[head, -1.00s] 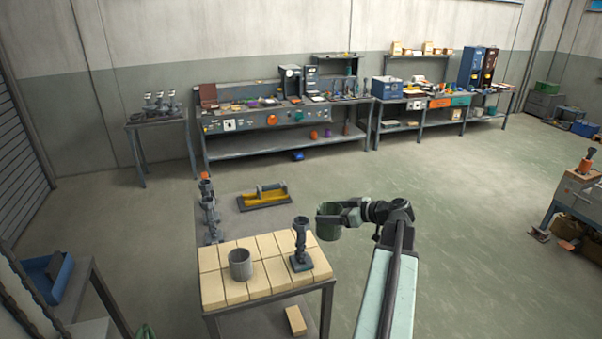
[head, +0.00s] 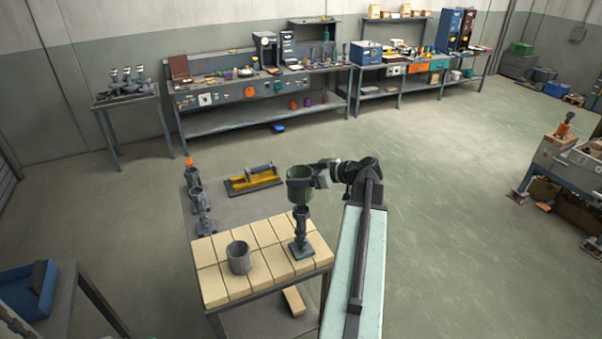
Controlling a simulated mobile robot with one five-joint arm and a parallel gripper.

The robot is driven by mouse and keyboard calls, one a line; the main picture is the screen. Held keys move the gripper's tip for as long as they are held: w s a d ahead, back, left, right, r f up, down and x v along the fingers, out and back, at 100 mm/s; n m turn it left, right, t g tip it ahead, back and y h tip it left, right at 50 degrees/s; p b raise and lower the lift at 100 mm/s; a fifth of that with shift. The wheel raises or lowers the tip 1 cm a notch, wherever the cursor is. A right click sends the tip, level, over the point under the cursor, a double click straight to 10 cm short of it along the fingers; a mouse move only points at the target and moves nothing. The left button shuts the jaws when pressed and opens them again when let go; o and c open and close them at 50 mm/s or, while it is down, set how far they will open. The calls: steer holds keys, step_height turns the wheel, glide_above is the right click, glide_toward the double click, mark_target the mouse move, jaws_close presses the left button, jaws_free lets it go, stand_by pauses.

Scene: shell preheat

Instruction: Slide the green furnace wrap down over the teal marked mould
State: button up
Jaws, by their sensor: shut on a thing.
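The green furnace wrap (head: 300,190) is an open cylinder held in the air by its right side. My gripper (head: 318,176) is shut on it. A dark grey-teal mould (head: 301,237) with a square base stands upright on the tiled table, near its right side. The wrap appears straight above the mould, its lower edge close to the mould's cup top. I cannot tell whether they touch or how well they line up in depth. A clear teal mark is too small to make out.
A grey open cylinder (head: 239,258) stands on the pale tiled table (head: 215,288), left of the mould. Open floor lies to the right.

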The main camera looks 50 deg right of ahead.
mark_target(307, 231)
steer(key=f+b, duration=2.6)
steer(key=f, duration=0.1)
steer(key=shift+d+b, duration=0.2)
steer(key=shift+b, duration=0.2)
stand_by(0.4)
steer(key=o, duration=1.4)
steer(key=p+v, duration=0.3)
steer(key=v, duration=0.3)
steer(key=shift+s+r, duration=0.3)
steer(key=shift+r, duration=0.05)
steer(key=shift+s+d+r, duration=0.1)
steer(key=shift+s+d, duration=0.05)
steer(key=shift+s, duration=0.4)
